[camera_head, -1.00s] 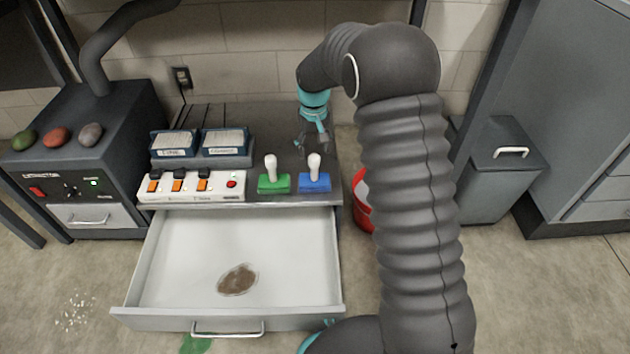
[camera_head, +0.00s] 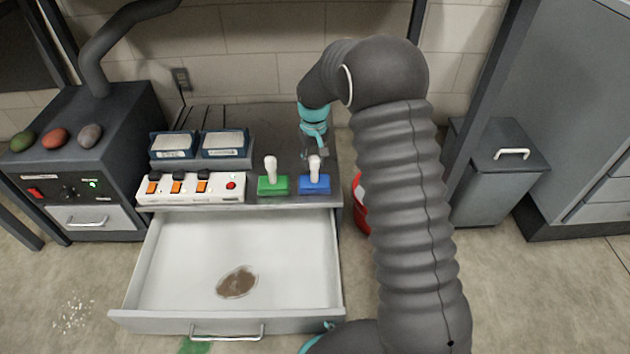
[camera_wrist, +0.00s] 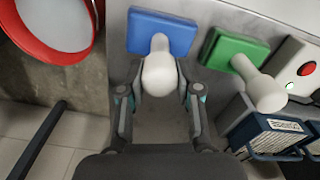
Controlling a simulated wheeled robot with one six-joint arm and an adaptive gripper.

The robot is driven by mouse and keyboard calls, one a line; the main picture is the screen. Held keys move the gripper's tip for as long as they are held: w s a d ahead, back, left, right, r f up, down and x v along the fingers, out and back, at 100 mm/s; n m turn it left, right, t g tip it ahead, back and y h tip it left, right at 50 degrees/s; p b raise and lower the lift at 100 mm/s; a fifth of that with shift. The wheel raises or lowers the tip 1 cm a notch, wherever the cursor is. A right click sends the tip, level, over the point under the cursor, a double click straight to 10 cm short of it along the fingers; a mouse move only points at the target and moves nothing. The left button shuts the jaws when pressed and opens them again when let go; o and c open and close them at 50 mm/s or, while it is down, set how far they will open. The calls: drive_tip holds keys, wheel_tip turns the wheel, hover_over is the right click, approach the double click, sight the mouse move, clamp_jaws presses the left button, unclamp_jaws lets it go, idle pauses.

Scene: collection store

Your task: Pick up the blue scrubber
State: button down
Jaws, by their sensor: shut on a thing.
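The blue scrubber (camera_head: 314,185) has a flat blue base and a white knobbed handle. It stands upright on the right front of the grey bench top. My gripper (camera_head: 314,155) is at its handle, the fingers low behind and around the knob. In the wrist view, the blue scrubber (camera_wrist: 163,33) sits at top centre, its white knob between the two fingers of my gripper (camera_wrist: 158,88), which is shut on the handle. The base appears to rest on the bench.
A green scrubber (camera_head: 273,184) stands close on the left. A white switch box (camera_head: 192,188) and two blue-framed boxes (camera_head: 226,143) are further left. Below, an open drawer (camera_head: 160,318) holds a brown patch. A red bin (camera_head: 361,203) stands right of the bench.

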drive_tip(key=shift+r, duration=0.8)
wheel_tip(320, 180, up, 3)
drive_tip(key=shift+f+p, duration=0.2)
drive_tip(key=shift+p, duration=0.2)
drive_tip(key=s+d+r, duration=0.3)
drive_tip(key=s+r, duration=0.3)
drive_tip(key=s, duration=0.5)
drive_tip(key=shift+r+p, duration=0.35)
drive_tip(key=shift+r, duration=0.05)
drive_tip(key=shift+s+d, duration=0.1)
drive_tip(key=c, duration=1.7)
unclamp_jaws()
drive_tip(key=shift+c, duration=0.5)
